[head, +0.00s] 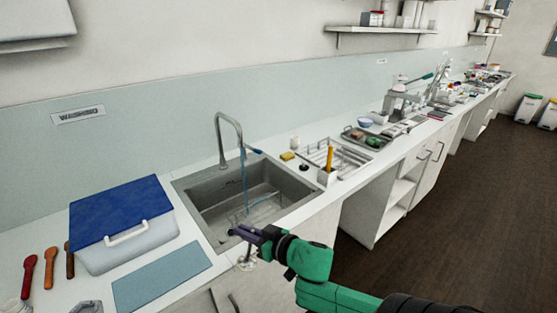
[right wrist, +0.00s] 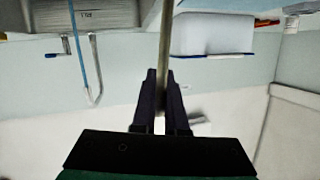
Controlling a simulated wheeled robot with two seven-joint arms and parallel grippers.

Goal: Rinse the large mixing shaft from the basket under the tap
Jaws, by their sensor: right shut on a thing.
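My right gripper (head: 240,233) is at the front edge of the sink (head: 195,205), its fingers pointing left. It is shut on the mixing shaft, a thin metal rod that stands between the fingers in the right wrist view (right wrist: 165,48). In the head view a pale metal end of the shaft (head: 247,263) shows just below the gripper, in front of the counter edge. The tap (head: 226,120) arches over the sink, and a thin blue stream of water (head: 244,180) falls from it, apart from the shaft. A wire basket (head: 265,209) lies in the sink.
A white box with a blue lid (head: 120,205) and a blue mat (head: 160,275) are left of the sink. A wire rack (head: 335,155) and a white holder with a yellow-handled tool (head: 327,177) stand to its right.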

